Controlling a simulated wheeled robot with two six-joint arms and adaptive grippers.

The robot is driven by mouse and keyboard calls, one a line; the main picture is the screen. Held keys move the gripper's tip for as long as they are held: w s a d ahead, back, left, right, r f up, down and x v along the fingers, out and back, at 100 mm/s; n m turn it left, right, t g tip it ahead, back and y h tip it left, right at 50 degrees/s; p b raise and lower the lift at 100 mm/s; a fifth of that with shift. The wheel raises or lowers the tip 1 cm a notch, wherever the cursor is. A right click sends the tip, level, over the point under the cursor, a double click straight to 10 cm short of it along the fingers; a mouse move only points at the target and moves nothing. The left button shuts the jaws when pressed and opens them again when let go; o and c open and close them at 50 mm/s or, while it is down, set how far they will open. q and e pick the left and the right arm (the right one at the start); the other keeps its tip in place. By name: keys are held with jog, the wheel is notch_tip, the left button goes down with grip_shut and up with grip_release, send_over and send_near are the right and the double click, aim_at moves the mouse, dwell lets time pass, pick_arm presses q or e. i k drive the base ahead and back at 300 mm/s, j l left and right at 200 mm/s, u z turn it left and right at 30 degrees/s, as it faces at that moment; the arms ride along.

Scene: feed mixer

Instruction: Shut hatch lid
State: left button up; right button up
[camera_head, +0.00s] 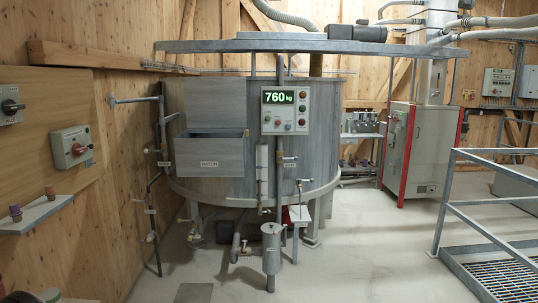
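A dark opening shows along the top of the box, so the hatch stands open. Neither gripper can be made out in the head view.
A display panel (285,111) reading 760 kg is right of the hatch. Pipes and valves (160,160) stand left of it. A metal railing (470,225) is at right. A wall shelf (38,212) juts out at left. The floor (350,250) in front is mostly clear.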

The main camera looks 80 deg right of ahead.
aim_at(211, 102)
jog(key=l+z, duration=0.35)
jog(key=i+l+z, duration=0.1)
jog(key=l+z, duration=0.25)
jog(key=l, duration=0.2)
jog(key=i+l+z, duration=0.1)
jog(key=l+z, duration=0.25)
jog(key=i+l+z, duration=0.2)
jog(key=l+z, duration=0.15)
jog(key=l, duration=0.2)
jog(key=i+l, duration=0.2)
jog(key=l, duration=0.2)
jog(key=i+l+z, duration=0.1)
jog(key=l, duration=0.3)
jog(key=i+l, duration=0.55)
jog(key=l, duration=0.25)
jog(key=i+l+z, duration=0.1)
jog(key=l, duration=0.3)
jog(key=i, duration=0.1)
